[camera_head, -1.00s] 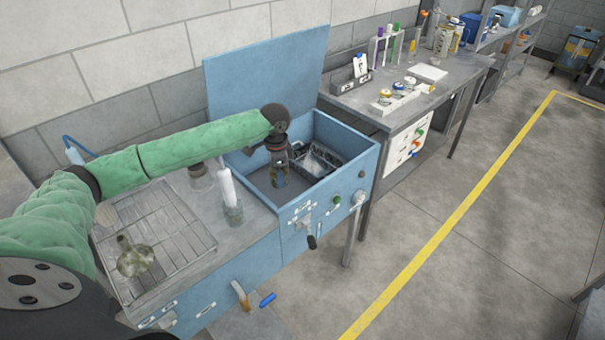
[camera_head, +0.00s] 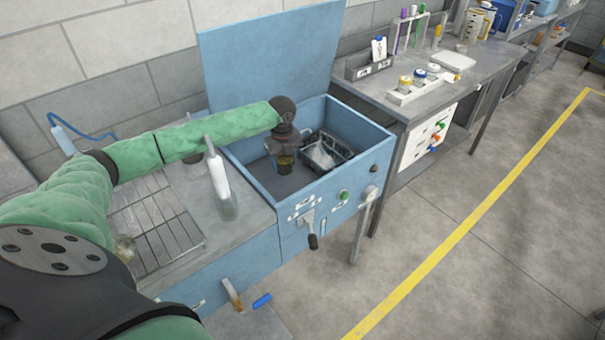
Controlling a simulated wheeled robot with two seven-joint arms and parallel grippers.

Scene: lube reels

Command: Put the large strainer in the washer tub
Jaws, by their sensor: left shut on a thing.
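The washer tub (camera_head: 358,171) is a blue open box with its lid raised behind it. My left gripper (camera_head: 285,152) points down inside the tub's opening, left of its middle. It is shut on a small dark, yellowish-brown strainer (camera_head: 286,164), mostly hidden by the fingers. I cannot tell whether the strainer touches the tub floor. My right gripper is out of view.
A dark wire basket (camera_head: 326,151) sits in the tub's right part. The tub's grey floor (camera_head: 262,177) is bare at left.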

